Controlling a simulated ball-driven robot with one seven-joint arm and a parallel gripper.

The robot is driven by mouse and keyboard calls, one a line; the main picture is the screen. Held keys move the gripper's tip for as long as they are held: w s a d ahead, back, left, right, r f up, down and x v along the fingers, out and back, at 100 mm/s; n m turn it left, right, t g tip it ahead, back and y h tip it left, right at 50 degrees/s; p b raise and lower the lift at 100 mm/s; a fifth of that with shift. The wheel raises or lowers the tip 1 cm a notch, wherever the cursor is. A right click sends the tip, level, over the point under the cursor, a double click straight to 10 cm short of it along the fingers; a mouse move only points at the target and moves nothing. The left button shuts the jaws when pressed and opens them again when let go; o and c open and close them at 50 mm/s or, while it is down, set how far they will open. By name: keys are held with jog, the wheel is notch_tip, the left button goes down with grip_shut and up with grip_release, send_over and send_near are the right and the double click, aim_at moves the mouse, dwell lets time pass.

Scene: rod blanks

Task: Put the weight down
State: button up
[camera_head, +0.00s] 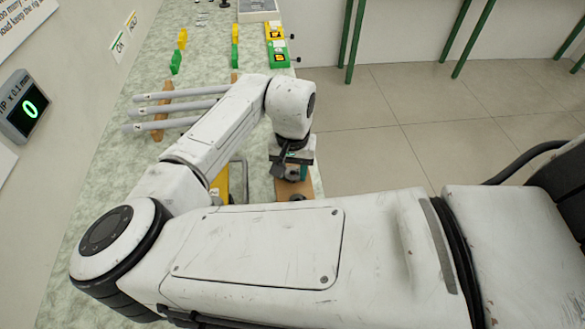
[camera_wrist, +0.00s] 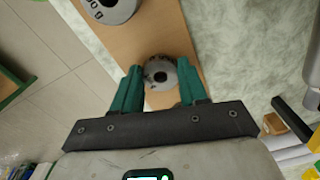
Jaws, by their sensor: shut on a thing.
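My gripper's teal fingers (camera_wrist: 161,72) are shut on a small grey round weight (camera_wrist: 158,76) with a dark centre, seen from above in the wrist view. The weight is over a wooden board (camera_wrist: 150,38); I cannot tell whether it touches the board. A larger grey weight (camera_wrist: 110,8) with dark lettering stands on the board, apart from my fingers and cut by the top edge. In the head view, my gripper (camera_head: 296,172) points down over the board at the bench's right edge, and my wrist hides most of the held weight.
Several grey rods (camera_head: 180,92) lie across wooden supports (camera_head: 162,108) left of my arm. A wall display (camera_head: 24,106) reads 0. Yellow and green blocks (camera_head: 277,42) stand at the far bench end. Beyond the bench's right edge is open tiled floor (camera_head: 370,120).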

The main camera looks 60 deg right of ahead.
jog(key=shift+f, duration=0.15)
jog(key=o, duration=1.1)
notch_tip(320, 180, up, 12)
jog(key=shift+r, duration=0.2)
